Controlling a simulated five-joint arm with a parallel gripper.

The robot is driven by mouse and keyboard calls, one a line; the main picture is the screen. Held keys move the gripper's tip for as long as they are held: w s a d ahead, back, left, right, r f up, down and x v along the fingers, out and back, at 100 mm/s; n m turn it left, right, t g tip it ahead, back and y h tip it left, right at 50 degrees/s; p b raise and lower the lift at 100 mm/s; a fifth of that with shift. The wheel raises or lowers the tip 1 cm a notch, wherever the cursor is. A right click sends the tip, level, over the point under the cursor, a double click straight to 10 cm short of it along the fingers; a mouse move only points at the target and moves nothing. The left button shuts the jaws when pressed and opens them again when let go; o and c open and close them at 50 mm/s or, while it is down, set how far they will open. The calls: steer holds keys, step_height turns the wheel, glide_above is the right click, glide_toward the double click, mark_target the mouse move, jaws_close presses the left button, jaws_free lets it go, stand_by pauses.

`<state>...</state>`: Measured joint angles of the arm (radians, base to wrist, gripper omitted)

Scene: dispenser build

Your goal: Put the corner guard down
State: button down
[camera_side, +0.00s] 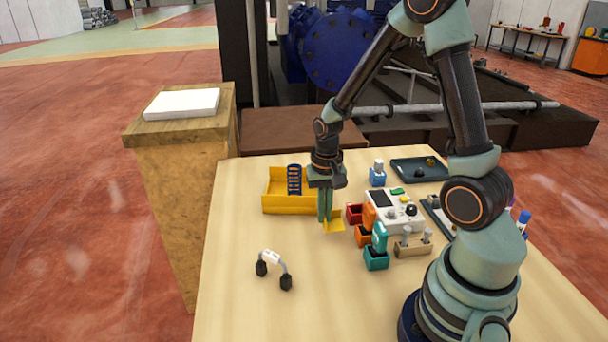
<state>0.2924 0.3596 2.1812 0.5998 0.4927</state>
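The corner guard (335,226) is a small yellow angled piece at the tips of my gripper (325,219). The green fingers point straight down and are close together, with the guard between or right at their tips. The guard is at or just above the wooden table top; I cannot tell if it touches. The fingers hide part of it. Just left of and behind it stands a yellow open tray (288,205) with a dark blue slotted piece (294,179) upright in it.
Small red, orange and teal bins (376,260) stand close to the right of the guard, beside a white device (393,205). A white handle-like part with black ends (272,259) lies at front left. The table's left front is mostly clear.

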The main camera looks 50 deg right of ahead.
steer(key=shift+f, duration=1.65)
steer(key=shift+f, duration=0.1)
steer(key=c, duration=1.1)
jaws_free()
steer(key=shift+o, duration=0.2)
